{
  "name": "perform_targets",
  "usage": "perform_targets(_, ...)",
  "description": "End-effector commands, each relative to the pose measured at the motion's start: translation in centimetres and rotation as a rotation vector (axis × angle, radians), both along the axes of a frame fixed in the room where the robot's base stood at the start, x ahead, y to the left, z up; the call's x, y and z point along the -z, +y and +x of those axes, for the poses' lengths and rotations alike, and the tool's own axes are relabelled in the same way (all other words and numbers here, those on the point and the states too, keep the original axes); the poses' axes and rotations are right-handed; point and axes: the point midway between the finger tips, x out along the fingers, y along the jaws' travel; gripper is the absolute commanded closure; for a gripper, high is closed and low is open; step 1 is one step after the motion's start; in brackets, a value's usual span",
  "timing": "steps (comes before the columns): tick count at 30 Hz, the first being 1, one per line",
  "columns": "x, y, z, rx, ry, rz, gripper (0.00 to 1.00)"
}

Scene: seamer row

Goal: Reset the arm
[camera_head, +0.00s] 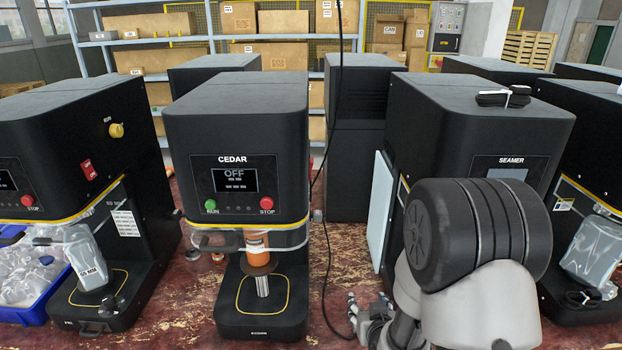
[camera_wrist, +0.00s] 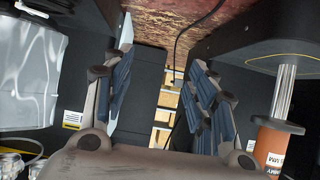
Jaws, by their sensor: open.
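My gripper (camera_wrist: 163,88) fills the middle of the wrist view, its two blue-padded fingers spread apart with nothing between them. In the head view my gripper (camera_head: 366,318) shows low, just left of my large dark arm joint. It is at the front of the gap between the CEDAR machine (camera_head: 236,120) and the SEAMER machine (camera_head: 470,130). My arm is folded in front of the SEAMER machine and hides much of its lower part. The CEDAR display reads OFF.
An orange labelled can (camera_head: 256,246) is under the CEDAR head; it shows right of my fingers in the wrist view (camera_wrist: 268,142). A black cable (camera_head: 327,200) hangs close left of my gripper. A pale panel (camera_head: 379,210) stands behind it. A blue bin (camera_head: 30,312) is far left.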

Motion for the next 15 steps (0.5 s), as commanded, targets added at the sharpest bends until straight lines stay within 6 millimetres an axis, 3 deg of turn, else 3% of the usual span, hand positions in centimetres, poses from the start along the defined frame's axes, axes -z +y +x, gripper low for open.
perform_targets(1,-2.3,0.0,0.0,0.0,0.018,0.0,0.48)
perform_targets(8,-9.1,0.0,-3.7,0.001,0.173,-0.001,0.48)
perform_targets(15,-15.3,0.0,-11.3,0.001,0.335,-0.001,0.48)
